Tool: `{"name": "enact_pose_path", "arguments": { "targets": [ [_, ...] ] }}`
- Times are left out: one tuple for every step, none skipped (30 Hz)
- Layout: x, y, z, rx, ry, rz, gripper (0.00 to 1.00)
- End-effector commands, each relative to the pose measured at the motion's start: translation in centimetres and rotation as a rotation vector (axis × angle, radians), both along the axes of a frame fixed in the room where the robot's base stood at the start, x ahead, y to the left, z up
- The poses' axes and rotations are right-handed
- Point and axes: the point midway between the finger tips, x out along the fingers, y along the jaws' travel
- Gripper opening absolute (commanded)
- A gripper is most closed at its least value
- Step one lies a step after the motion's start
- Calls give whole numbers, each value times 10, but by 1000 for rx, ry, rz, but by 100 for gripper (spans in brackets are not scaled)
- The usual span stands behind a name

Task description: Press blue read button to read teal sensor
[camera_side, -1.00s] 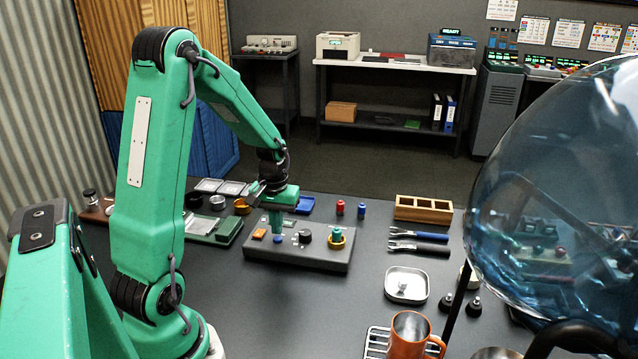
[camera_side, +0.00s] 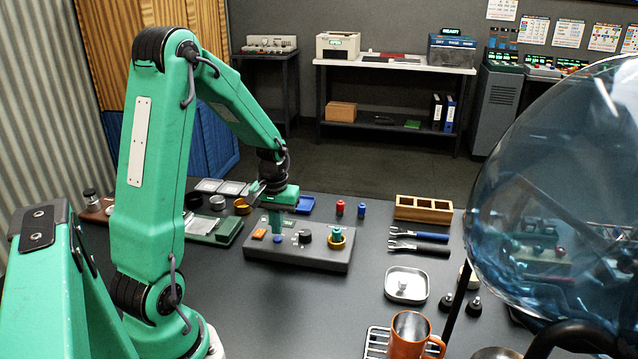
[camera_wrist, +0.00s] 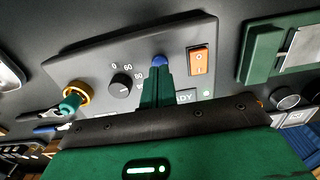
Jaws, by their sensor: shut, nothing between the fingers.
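The grey control box (camera_side: 325,262) stands on the dark bench. Its blue button (camera_side: 278,239) is on the top face, between an orange switch (camera_side: 259,233) and a black dial (camera_side: 305,236). The teal sensor (camera_side: 337,234) stands upright in a yellow-orange ring at the box's right end; it also shows in the wrist view (camera_wrist: 70,103). My gripper (camera_side: 278,231) is shut and empty, pointing down over the blue button. In the wrist view its green fingertips (camera_wrist: 159,69) overlap the near edge of the blue button (camera_wrist: 159,60). I cannot tell whether they touch it.
A green case (camera_side: 214,229) lies left of the box. Red (camera_side: 340,207) and blue (camera_side: 362,208) small parts stand behind it. Pliers (camera_side: 418,246), a wooden tray (camera_side: 423,208) and a metal dish (camera_side: 406,285) lie to the right. Bench in front of the box is clear.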

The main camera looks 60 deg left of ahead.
Motion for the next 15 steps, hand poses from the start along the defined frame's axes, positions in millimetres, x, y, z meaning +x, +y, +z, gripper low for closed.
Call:
{"name": "enact_pose_path", "arguments": {
  "targets": [
    [0, 0, 0, 0, 0, 0, 0],
    [0, 0, 0, 0, 0, 0, 0],
    [0, 0, 0, 0, 0, 0, 0],
    [0, 0, 0, 0, 0, 0, 0],
    [0, 0, 0, 0, 0, 0, 0],
    [0, 0, 0, 0, 0, 0, 0],
    [0, 0, 0, 0, 0, 0, 0],
    [0, 0, 0, 0, 0, 0, 0],
    [0, 0, -1, 0, 0, 0, 0],
    [0, 0, -1, -1, 1, 0, 0],
    [0, 0, -2, -1, 1, 0, 0],
    [0, 0, -2, -1, 1, 0, 0],
    [0, 0, -3, -1, 1, 0, 0],
    [0, 0, -3, -1, 1, 0, 0],
    [0, 0, -4, -1, 1, 0, 0]
  ]
}}
